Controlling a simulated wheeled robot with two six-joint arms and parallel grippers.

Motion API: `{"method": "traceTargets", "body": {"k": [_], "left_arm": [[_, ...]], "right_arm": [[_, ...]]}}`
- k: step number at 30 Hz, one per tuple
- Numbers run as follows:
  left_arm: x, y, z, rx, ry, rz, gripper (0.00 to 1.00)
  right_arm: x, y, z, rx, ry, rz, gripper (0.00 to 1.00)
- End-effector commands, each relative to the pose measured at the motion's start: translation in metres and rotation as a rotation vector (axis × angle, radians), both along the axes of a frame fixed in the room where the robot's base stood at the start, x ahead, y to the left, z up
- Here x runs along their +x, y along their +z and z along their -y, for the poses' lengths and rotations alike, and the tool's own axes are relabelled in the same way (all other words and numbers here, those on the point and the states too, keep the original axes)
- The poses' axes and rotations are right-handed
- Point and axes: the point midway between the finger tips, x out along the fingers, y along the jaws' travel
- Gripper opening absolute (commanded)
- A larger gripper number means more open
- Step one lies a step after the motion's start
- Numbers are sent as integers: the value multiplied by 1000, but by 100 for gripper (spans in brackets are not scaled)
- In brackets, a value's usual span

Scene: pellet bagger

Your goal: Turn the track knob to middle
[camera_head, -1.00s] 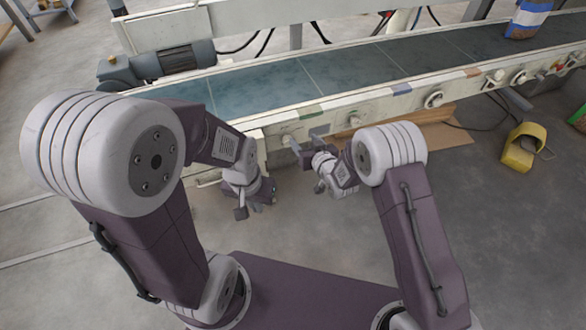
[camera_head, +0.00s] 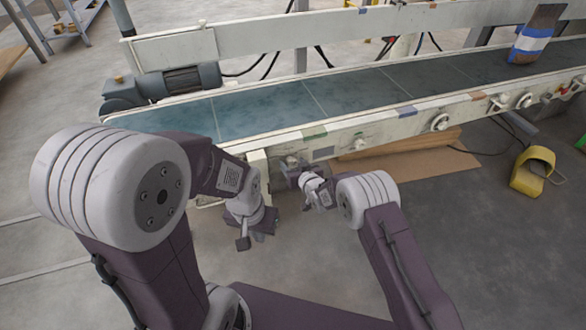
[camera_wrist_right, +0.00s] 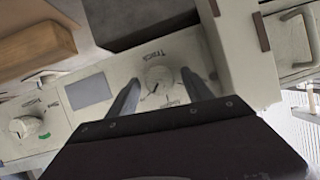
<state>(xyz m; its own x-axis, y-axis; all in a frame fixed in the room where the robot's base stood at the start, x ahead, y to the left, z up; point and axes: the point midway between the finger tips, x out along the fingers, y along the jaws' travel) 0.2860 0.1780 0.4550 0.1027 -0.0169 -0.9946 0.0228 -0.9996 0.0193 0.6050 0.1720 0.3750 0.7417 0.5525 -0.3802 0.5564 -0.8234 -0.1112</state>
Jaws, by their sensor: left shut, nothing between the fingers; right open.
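The track knob (camera_wrist_right: 158,80) is a round pale dial with a dark pointer mark, on the cream panel under the printed word "Track". In the right wrist view its mark points toward the lower left. My right gripper (camera_wrist_right: 160,92) is open, with one finger on each side of the knob; I cannot tell whether they touch it. In the head view this gripper (camera_head: 289,172) is at the front of the conveyor, its fingers hard to make out. My left gripper (camera_head: 256,232) is shut and empty, hanging below and left of it, apart from the panel.
The conveyor belt (camera_head: 350,93) runs behind the panel, with a bag (camera_head: 531,40) at its far right. Another knob (camera_wrist_right: 24,126) with a green mark sits along the panel. Cardboard (camera_head: 410,165) and a yellow pedal (camera_head: 532,171) are on the floor at right.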

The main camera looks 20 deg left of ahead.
Motion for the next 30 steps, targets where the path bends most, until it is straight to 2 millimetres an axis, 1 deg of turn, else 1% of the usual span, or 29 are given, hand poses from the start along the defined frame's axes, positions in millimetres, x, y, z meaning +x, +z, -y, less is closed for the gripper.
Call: {"method": "traceTargets", "body": {"k": [1, 9, 11, 12, 14, 15, 16, 23, 30], "left_arm": [[0, -3, 0, 0, 0, 0, 0], [0, -2, 0, 0, 0, 1, 0], [0, -2, 0, 0, 0, 1, 0], [0, -2, 0, 0, 0, 1, 0], [0, -2, 0, 0, 0, 1, 0], [0, -2, 0, 0, 0, 1, 0], [0, -2, 0, 0, 0, 1, 0], [0, -1, 0, 0, 0, 1, 0], [0, 4, 0, 0, 0, 1, 0]], "right_arm": [[2, -2, -2, 0, 0, 0, 59], [3, 0, -2, -1, 0, -1, 59], [3, 0, -2, -1, 0, -1, 42], [3, 0, -2, 0, 0, 0, 31], [3, 0, -2, 0, 0, 0, 15], [3, 0, -2, 0, 0, 0, 3], [3, 0, -2, 0, 0, 0, 0], [3, 0, -2, -18, -1, 12, 0], [2, 1, -4, -119, 1, 80, 0]]}}
